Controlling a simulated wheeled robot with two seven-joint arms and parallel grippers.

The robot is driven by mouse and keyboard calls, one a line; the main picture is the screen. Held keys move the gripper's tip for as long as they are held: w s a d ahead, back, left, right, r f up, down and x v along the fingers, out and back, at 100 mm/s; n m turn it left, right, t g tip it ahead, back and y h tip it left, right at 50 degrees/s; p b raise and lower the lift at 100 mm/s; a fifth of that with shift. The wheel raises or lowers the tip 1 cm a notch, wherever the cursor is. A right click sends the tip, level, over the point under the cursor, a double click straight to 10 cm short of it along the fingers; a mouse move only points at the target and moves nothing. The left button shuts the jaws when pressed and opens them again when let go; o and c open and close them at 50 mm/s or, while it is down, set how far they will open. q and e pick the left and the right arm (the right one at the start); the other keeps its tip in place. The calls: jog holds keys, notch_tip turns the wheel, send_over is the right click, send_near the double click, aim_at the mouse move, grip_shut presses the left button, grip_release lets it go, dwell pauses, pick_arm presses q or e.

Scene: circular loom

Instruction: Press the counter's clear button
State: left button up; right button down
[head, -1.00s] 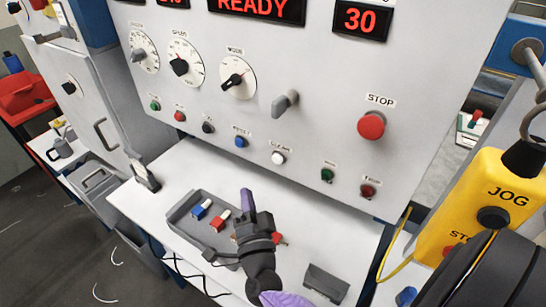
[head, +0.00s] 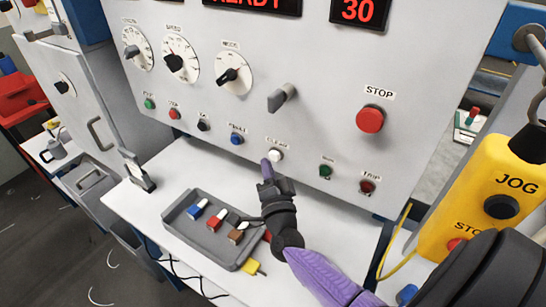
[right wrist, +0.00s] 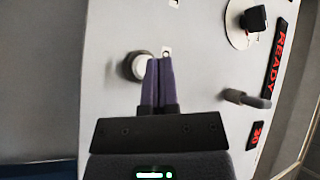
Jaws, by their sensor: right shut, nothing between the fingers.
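The white button (head: 275,155), under a small label that is hard to read, sits on the lower part of the grey control panel. It also shows in the right wrist view (right wrist: 135,66) as a round white button. My right gripper (head: 267,166) is shut and empty, its purple fingertips just below and left of the white button in the head view. In the right wrist view the fingertips (right wrist: 158,62) are right beside the button and overlap its edge. Whether they touch it I cannot tell. My left gripper is not in view.
A blue button (head: 237,139) is left of the white one, a green button (head: 326,171) right of it. A selector handle (head: 282,97) juts out above. A grey tray (head: 212,239) with several small parts lies on the white shelf below. A yellow JOG pendant (head: 490,200) hangs at right.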

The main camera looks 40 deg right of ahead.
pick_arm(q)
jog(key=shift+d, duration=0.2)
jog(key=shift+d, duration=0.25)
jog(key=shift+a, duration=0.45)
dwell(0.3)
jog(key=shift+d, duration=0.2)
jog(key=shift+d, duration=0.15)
pick_arm(e)
jog(key=shift+w+d, duration=0.15)
jog(key=shift+d, duration=0.25)
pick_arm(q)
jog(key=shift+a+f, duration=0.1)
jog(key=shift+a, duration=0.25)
pick_arm(e)
jog(key=shift+d, duration=0.1)
